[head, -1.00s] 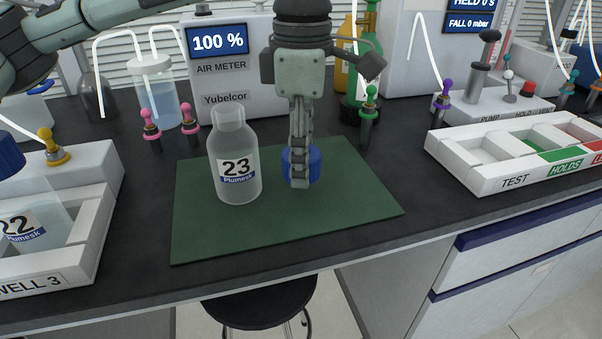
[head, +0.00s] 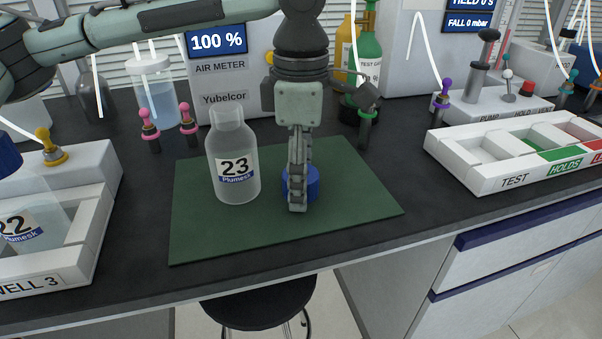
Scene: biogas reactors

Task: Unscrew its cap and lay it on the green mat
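An open, translucent bottle labelled 23 (head: 234,170) stands upright on the left part of the green mat (head: 220,235), its neck bare. My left gripper (head: 298,200) points straight down over the middle of the mat, right of the bottle. It is shut on a blue cap (head: 313,184), which shows on both sides of the near finger; the far finger is mostly hidden. The cap is at or just above the mat; I cannot tell whether it touches. My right gripper is not in view.
A white rack with bottle 22 (head: 35,235) stands at the left, and a white TEST tray (head: 470,180) at the right. Pink-topped clamps (head: 187,120) and the air meter (head: 225,75) stand behind the mat. The mat's right and front parts are clear.

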